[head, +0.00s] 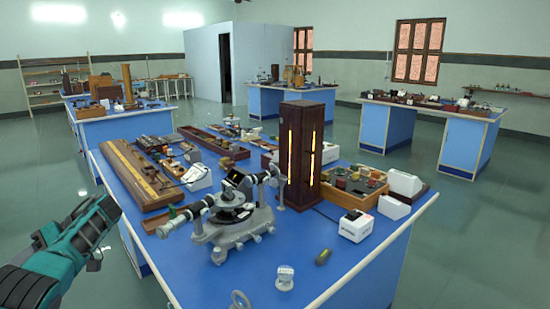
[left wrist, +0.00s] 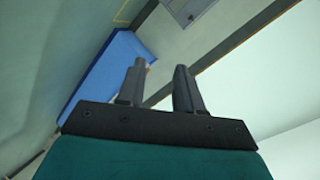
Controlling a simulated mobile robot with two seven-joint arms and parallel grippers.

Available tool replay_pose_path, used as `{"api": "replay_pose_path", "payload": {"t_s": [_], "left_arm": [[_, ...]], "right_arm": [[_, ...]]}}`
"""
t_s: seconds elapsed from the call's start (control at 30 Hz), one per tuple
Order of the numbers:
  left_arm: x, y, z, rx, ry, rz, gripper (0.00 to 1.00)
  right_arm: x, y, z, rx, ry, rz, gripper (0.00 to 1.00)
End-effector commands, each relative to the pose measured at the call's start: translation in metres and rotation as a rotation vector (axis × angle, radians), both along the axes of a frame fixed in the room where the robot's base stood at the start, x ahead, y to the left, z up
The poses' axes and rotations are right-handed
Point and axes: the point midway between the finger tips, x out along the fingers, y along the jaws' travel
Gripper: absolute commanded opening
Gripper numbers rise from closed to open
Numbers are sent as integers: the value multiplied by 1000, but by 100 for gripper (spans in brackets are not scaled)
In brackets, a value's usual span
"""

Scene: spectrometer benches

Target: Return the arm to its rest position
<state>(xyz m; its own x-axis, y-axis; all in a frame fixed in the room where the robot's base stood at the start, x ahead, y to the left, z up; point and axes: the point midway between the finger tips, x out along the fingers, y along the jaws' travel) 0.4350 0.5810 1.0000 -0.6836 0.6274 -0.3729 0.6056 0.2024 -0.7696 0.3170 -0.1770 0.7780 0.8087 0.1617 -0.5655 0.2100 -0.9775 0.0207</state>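My left arm (head: 60,255), teal and black, comes in at the lower left of the head view, beside the near bench's left edge and apart from it. I cannot make out its fingers there. In the left wrist view my left gripper (left wrist: 160,66) shows two dark fingers standing apart with nothing between them. That view is steeply tilted, with a blue surface and pale walls behind the fingers. My right arm and gripper are not in view.
The near blue bench (head: 205,285) holds a grey spectrometer (head: 232,225), a tall dark wooden lamp housing (head: 302,155), a long wooden box (head: 140,175), a tray of small parts (head: 352,188) and a white box (head: 355,225). Other benches stand behind. The floor (head: 480,235) at right is clear.

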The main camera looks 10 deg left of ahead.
Motion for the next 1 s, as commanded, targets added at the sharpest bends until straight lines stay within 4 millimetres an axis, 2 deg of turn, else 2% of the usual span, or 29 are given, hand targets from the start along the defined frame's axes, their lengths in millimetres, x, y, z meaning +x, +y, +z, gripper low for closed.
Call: {"api": "replay_pose_path", "payload": {"t_s": [0.03, 0.17, 0.2, 0.37, 0.53, 0.67, 0.77, 0.87, 1.0], "left_arm": [[-15, 21, 10, 26, 0, 41, 35], [-46, 61, 26, 73, 1, 109, 35], [-37, 58, 9, 52, 5, 31, 35], [-23, 64, -35, -6, 12, -203, 35], [-7, 59, -91, -90, 29, -510, 35], [3, 37, -143, -177, 50, -802, 35], [6, 8, -180, -250, 58, -1034, 35], [1, -31, -213, -323, 55, -1262, 35], [-17, -97, -246, -421, 25, -1571, 35]], "right_arm": [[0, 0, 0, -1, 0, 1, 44], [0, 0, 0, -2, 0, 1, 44], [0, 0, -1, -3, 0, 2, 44], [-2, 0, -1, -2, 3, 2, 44], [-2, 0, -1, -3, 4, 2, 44], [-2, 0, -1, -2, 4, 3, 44], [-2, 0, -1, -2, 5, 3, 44], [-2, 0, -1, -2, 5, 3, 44], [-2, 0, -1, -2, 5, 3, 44]]}}
